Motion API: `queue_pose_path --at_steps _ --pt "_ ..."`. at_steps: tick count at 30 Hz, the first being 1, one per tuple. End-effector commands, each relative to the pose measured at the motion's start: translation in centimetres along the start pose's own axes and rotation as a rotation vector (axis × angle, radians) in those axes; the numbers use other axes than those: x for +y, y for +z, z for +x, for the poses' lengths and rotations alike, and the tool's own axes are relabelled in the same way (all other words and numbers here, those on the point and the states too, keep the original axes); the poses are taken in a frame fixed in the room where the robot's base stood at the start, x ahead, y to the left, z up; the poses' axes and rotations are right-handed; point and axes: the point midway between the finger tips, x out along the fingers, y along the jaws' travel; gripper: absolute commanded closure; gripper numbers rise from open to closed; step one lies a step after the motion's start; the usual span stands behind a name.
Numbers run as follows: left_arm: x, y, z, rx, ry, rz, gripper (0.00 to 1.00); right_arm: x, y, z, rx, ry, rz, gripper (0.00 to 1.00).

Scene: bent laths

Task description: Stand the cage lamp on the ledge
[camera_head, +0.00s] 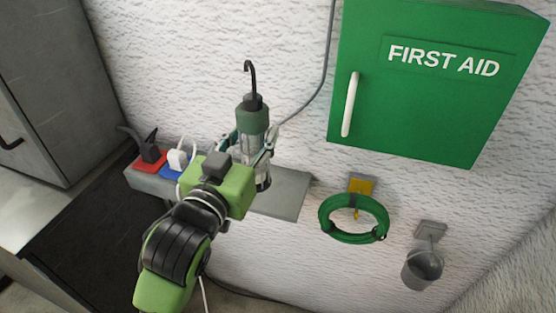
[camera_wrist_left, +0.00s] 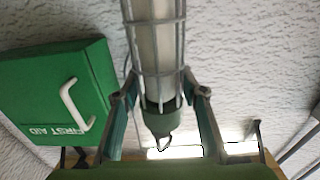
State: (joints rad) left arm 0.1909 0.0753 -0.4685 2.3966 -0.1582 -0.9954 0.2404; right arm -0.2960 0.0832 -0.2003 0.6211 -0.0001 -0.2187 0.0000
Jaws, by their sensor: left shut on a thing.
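The cage lamp (camera_head: 252,121) has a dark hook on top, a green upper part and a clear caged tube below. It is roughly upright, hook up, in the head view. My left gripper (camera_head: 250,150) is shut on it, with a finger on either side. The wrist view shows the wire cage and pale tube (camera_wrist_left: 157,45) between the left fingers (camera_wrist_left: 160,100). The grey ledge (camera_head: 290,188) runs along the wall. The lamp's lower end appears over the ledge; my gripper partly hides it, and contact cannot be told. My right gripper is not in view.
Plugs stand in red and blue sockets (camera_head: 150,163) on the ledge's left part. The ledge's right end looks bare. A green first aid box (camera_head: 430,110) hangs above right. A green hose coil (camera_head: 353,232) and grey cup (camera_head: 422,268) hang right of the ledge.

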Motion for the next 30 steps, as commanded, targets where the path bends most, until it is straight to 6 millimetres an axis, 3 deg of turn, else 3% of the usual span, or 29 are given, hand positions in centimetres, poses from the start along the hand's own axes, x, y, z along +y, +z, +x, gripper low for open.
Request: queue_pose_path --at_steps 5,12,21,25,30 --pt "1.0 1.1 3.9 0.006 0.001 0.0 1.0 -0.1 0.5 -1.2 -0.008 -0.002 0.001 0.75" --pt "1.7 5.3 7.1 0.007 0.0 0.0 1.0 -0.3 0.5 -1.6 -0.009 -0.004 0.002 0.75" --pt "2.1 7.3 8.6 0.008 0.0 0.0 1.0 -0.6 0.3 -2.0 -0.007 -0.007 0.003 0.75" --pt "2.1 9.2 8.5 0.005 0.0 -0.001 1.0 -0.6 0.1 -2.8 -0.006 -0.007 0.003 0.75" --pt "2.1 10.1 8.5 0.011 0.001 -0.001 1.0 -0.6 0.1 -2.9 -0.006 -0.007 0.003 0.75"
